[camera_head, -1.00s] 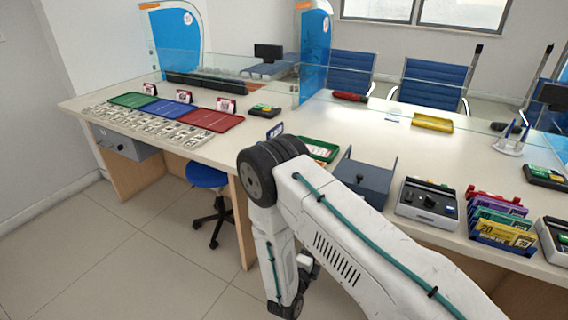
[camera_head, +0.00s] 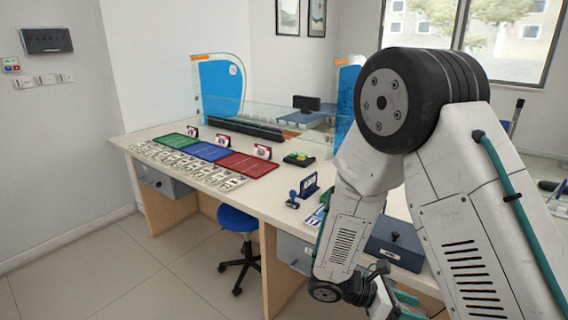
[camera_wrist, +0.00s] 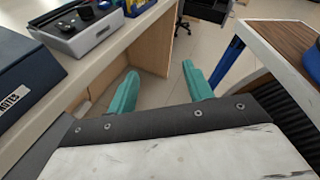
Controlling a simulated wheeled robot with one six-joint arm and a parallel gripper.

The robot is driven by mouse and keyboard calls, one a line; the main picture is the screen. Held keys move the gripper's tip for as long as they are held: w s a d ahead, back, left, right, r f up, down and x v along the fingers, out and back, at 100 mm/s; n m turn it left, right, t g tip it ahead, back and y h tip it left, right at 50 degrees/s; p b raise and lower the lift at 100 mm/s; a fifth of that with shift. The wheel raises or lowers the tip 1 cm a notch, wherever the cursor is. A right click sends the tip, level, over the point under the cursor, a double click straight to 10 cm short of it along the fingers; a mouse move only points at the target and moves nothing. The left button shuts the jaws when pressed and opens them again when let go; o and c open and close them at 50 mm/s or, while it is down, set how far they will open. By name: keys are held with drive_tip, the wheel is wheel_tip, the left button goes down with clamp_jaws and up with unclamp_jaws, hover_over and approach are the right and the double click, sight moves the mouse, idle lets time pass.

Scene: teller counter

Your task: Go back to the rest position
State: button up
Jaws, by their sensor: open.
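Nothing is held. In the head view my gripper (camera_head: 398,304) is low at the bottom right, in front of the counter edge and partly cut off by the frame. My arm is bent, with its elbow high on the right, hiding much of the counter's right part. The teller counter (camera_head: 128,144) runs across the head view.
A dark blue box (camera_head: 398,243) stands on the counter close behind my gripper; a box (camera_wrist: 28,85) shows at left in the wrist view. A wood-topped surface (camera_wrist: 285,38) is at right there. A blue stool (camera_head: 238,219) stands by the counter. The floor (camera_head: 90,270) at left is clear.

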drive_tip(key=s+a+r+m+t+y, duration=0.1)
drive_tip(key=s+r+m+t+y, duration=0.1)
drive_tip(key=s+r+m+y, duration=0.5)
drive_tip(key=s+a+r+m+t+y, duration=0.1)
drive_tip(key=s+r+m+y, duration=0.6)
drive_tip(key=r, duration=0.9)
drive_tip(key=s+m+t, duration=0.1)
drive_tip(key=s+m, duration=0.2)
drive_tip(key=m, duration=0.1)
drive_tip(key=shift+r+m, duration=0.4)
drive_tip(key=shift+s, duration=0.1)
drive_tip(key=c, duration=0.3)
drive_tip(key=shift+d, duration=0.15)
